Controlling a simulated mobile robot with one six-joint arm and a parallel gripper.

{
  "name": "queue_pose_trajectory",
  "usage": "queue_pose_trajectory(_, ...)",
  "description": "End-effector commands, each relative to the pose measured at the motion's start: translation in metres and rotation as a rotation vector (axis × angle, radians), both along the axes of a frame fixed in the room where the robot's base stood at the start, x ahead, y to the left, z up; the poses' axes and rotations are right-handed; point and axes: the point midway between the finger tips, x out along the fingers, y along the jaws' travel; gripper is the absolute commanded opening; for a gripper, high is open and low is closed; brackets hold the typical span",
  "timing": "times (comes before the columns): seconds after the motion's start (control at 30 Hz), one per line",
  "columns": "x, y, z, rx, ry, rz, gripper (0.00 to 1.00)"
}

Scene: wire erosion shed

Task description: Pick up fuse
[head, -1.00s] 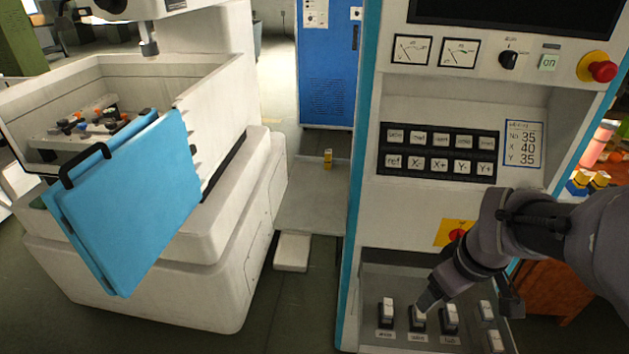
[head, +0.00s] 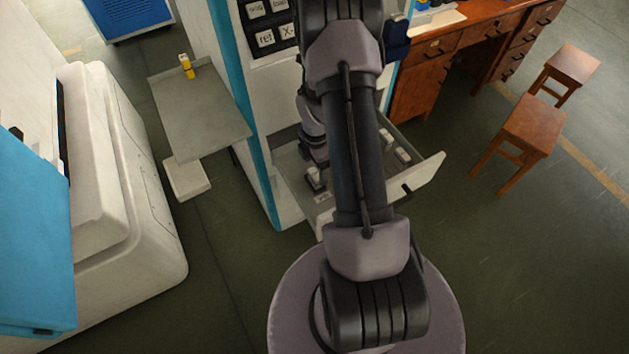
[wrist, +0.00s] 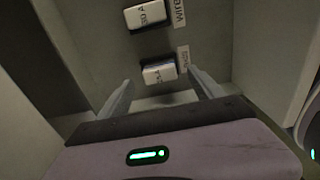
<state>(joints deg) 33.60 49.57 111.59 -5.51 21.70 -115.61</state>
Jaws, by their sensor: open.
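A white fuse (wrist: 160,73) with dark lettering sits on the grey floor of the cabinet's bottom tray, with a small label beside it. My gripper (wrist: 160,78) is open, its fingers reaching to either side of this fuse; I cannot tell whether they touch it. A second white fuse (wrist: 146,14) stands farther up in the wrist view, beside its own label. In the head view my arm hides most of the gripper and the middle of the tray. One white fuse (head: 313,178) shows left of the arm, and two more (head: 387,138) show right of it.
The tray's pale front wall (head: 425,180) rises near my arm. The control cabinet (head: 238,100) stands behind. A grey table (head: 205,120) with a small yellow object (head: 187,67) is at left. A white machine (head: 120,190), wooden desk (head: 425,85) and stools (head: 530,125) stand around open floor.

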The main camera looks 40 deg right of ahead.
Motion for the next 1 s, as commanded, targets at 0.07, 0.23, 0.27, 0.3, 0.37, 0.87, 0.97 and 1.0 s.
queue_pose_trajectory(0.07,-0.001,0.0,-0.015,0.001,0.002,0.0,0.76)
queue_pose_trajectory(0.23,-0.001,0.0,-0.048,0.001,0.002,-0.002,0.76)
queue_pose_trajectory(0.27,-0.001,0.0,-0.05,0.0,0.001,-0.002,0.76)
queue_pose_trajectory(0.3,-0.001,0.0,-0.05,0.0,0.001,-0.002,0.76)
queue_pose_trajectory(0.37,-0.001,0.0,-0.048,0.0,0.0,-0.002,0.76)
queue_pose_trajectory(0.87,-0.001,0.0,-0.047,0.0,0.001,-0.002,0.08)
queue_pose_trajectory(0.97,-0.001,0.0,-0.047,0.0,0.001,-0.002,0.08)
queue_pose_trajectory(1.0,-0.001,0.0,-0.045,0.0,0.001,-0.002,0.08)
